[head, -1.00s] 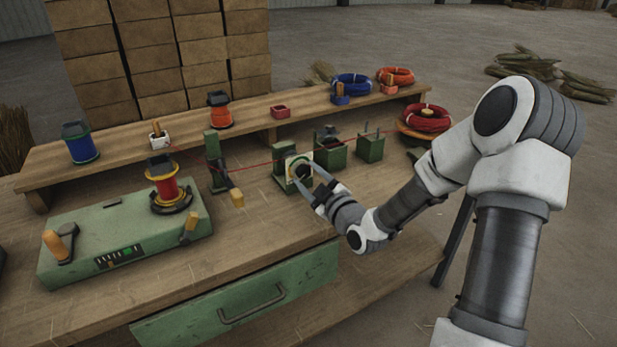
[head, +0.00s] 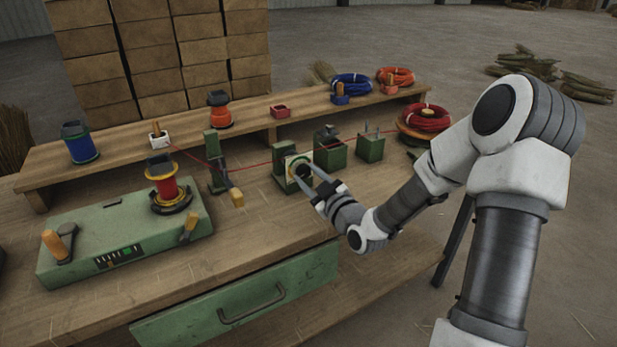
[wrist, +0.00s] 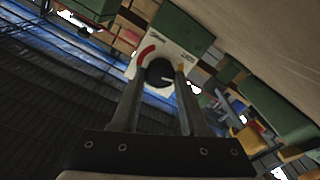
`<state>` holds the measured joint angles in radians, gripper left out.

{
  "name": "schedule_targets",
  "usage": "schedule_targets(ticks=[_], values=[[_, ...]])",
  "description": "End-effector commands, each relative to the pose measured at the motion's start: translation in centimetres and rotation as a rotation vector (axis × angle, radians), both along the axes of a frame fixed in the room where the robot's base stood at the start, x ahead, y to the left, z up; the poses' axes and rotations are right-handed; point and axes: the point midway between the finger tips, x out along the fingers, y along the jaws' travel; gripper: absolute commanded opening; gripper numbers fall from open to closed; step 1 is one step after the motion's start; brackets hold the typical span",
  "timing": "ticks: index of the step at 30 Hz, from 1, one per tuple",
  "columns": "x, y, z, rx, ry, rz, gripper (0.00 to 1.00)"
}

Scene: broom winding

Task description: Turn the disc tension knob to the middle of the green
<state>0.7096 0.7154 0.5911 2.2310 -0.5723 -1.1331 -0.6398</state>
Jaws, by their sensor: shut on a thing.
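The disc tension unit is a green block (head: 279,163) with a pale dial plate (head: 289,160) facing me. Its dark round knob (wrist: 158,73) sits between the two fingers of my gripper (wrist: 160,80), which is shut on it. A short white pointer mark on the knob points right and slightly down in the wrist view. A red arc (wrist: 147,52) shows on the plate left of the knob and a small yellow patch to its right. I cannot make out the green band in the wrist view. In the head view my gripper (head: 305,177) partly covers the knob and dial.
A red wire runs along the green guide blocks (head: 330,150) just above the dial. A winder base (head: 120,235) with a red spool stands at the left. A raised shelf (head: 250,128) with spools and wire coils is behind. Bare bench lies in front of the dial.

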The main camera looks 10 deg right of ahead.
Motion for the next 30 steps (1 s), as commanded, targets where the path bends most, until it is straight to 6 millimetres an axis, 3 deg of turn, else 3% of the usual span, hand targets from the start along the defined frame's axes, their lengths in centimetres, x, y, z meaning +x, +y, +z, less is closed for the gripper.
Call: schedule_targets(ticks=[30], values=[[-0.01, -0.14, 0.09, 0.920, 0.301, -0.001, 0.00]])
